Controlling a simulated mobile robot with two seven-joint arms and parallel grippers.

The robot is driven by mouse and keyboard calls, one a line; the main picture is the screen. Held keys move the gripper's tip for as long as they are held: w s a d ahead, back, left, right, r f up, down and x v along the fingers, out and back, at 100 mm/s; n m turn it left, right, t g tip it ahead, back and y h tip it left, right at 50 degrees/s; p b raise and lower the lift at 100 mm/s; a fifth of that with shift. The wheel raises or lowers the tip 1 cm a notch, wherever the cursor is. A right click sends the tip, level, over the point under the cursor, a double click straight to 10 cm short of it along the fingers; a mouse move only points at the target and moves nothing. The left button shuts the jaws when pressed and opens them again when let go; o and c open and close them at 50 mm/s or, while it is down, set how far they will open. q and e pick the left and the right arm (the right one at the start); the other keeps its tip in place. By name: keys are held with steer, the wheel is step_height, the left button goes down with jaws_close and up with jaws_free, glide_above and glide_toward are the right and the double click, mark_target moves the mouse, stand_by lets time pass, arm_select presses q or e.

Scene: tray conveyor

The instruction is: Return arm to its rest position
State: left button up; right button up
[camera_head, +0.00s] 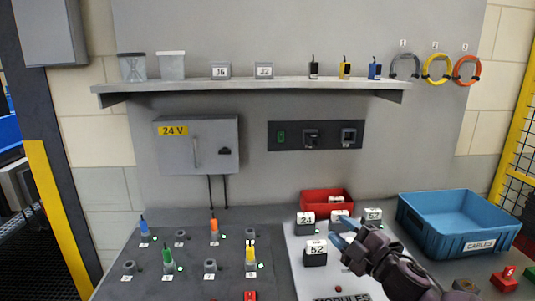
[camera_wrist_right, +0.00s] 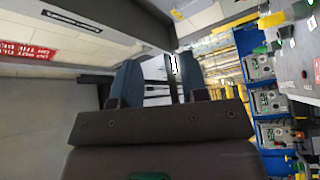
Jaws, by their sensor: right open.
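My right gripper (camera_head: 341,232) is over the right half of the bench in the head view, reaching in from the lower right. Its two blue fingertips are apart, with nothing seen between them. They appear close to a dark module marked 52 (camera_head: 316,252); whether they touch it I cannot tell. In the right wrist view the gripper (camera_wrist_right: 160,82) shows two separated blue fingers with an empty gap. My left gripper is not in view.
Modules, one marked 24 (camera_head: 306,222), stand near a red bin (camera_head: 327,195). Coloured plugs, including a green one (camera_head: 168,260), stand at the left.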

steer(key=s+d+f+m+h, duration=0.1)
steer(key=f+m+h, duration=0.1)
steer(key=f+m, duration=0.1)
steer(key=s+d+f+m+h, duration=0.1)
steer(key=s+f+m, duration=0.1)
steer(key=f, duration=0.1)
steer(key=s+d+f+m+h, duration=0.1)
steer(key=f+m+h, duration=0.1)
steer(key=f+m, duration=0.1)
steer(key=shift+s+d+f+m+t+h, duration=0.25)
steer(key=shift+d+f+m+t+h, duration=0.05)
steer(key=shift+d, duration=0.05)
steer(key=s+d+f+m+g+h, duration=0.2)
steer(key=s+f+m, duration=0.3)
steer(key=s+f, duration=0.5)
steer(key=s+d+f+m+g+h, duration=0.3)
steer(key=s+f, duration=0.8)
steer(key=s, duration=0.4)
steer(key=d+m+h, duration=0.1)
steer(key=d+m, duration=0.1)
steer(key=shift+m, duration=0.3)
steer(key=shift+f, duration=0.1)
